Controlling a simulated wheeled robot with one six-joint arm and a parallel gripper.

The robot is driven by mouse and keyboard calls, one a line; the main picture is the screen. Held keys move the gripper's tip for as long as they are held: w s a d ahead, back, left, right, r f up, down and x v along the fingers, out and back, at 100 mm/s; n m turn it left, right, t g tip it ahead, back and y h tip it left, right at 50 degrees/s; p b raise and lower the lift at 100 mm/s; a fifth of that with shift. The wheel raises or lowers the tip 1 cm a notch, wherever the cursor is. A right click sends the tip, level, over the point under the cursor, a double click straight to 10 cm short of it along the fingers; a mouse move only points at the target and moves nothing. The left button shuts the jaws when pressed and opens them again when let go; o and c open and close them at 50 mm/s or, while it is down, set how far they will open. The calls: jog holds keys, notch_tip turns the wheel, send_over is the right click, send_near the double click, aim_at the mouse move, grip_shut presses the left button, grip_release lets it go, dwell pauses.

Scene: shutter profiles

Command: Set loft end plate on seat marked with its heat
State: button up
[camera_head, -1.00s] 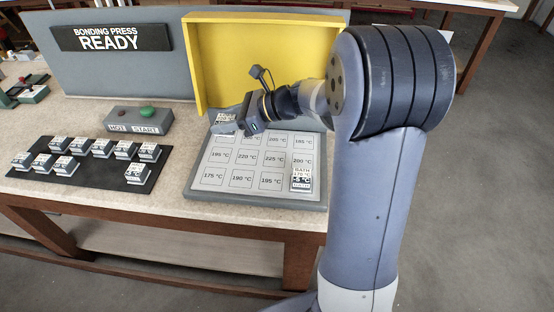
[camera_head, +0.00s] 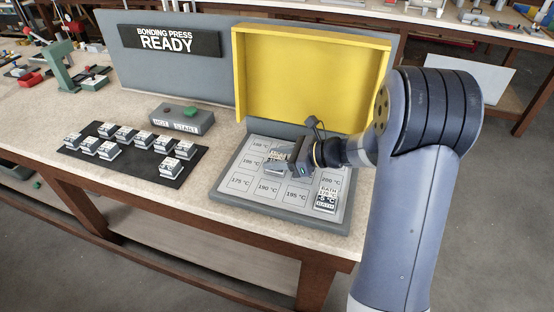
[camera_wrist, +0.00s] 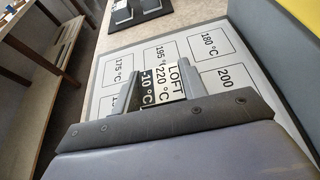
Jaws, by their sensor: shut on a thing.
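My gripper (camera_head: 284,164) is shut on the loft end plate (camera_head: 274,167), a small block with a black and white label. In the wrist view the plate (camera_wrist: 164,80) reads LOFT, 220 °C and -10 °C between the two grey fingers (camera_wrist: 158,86). It is over the middle of the grey seat board (camera_head: 216,190), whose seats carry printed temperatures. The wrist view shows seats 175 °C, 195 °C, 180 °C and 200 beside it. My gripper and the plate hide some middle seats. I cannot tell whether the plate touches the board.
Another plate marked BATH (camera_head: 326,199) stands at the board's front right. A yellow panel (camera_head: 310,75) rises behind the board.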

jog(key=shift+f, duration=0.2)
jog(key=shift+f, duration=0.1)
jog(key=shift+f, duration=0.15)
jog(key=o, duration=1)
jog(key=shift+c, duration=0.2)
jog(key=shift+r, duration=0.25)
jog(key=shift+s+d+r, duration=0.1)
jog(key=shift+d+r, duration=0.05)
jog(key=shift+d, duration=0.1)
jog(key=v, duration=1.1)
jog(key=shift+s+d, duration=0.1)
jog(key=shift+s, duration=0.05)
